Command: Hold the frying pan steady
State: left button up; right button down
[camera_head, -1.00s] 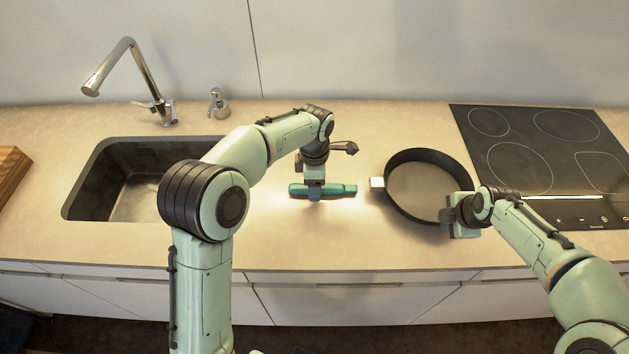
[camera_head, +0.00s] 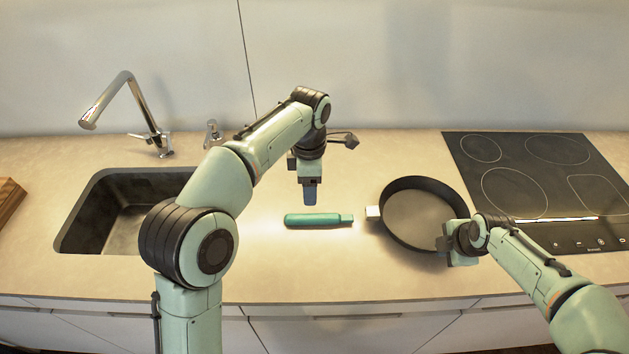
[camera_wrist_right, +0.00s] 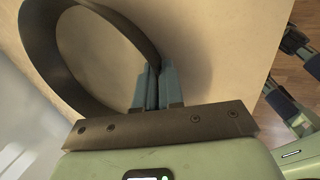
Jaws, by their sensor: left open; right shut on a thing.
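The black frying pan (camera_head: 416,208) sits on the counter, left of the cooktop. A short white piece (camera_head: 373,213) sticks out at its left side. My right gripper (camera_head: 447,240) is at the pan's lower right rim and is shut on it. In the right wrist view the fingers (camera_wrist_right: 152,92) close on the pan wall (camera_wrist_right: 55,60). My left gripper (camera_head: 309,192) points down, open and empty, above a green cylindrical object (camera_head: 318,220) that lies on the counter left of the pan. A gap shows between the left fingertips and the green object.
A dark sink (camera_head: 120,208) with a chrome faucet (camera_head: 140,110) is at the left. A soap dispenser (camera_head: 213,134) stands behind it. The black cooktop (camera_head: 540,185) is at the right. A wooden board (camera_head: 9,197) is at the left edge. The counter front between sink and pan is clear.

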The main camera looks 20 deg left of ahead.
dwell(0.3)
jog(key=c, duration=1.4)
grip_release()
jog(key=shift+w+r, duration=0.1)
jog(key=shift+o, duration=1.1)
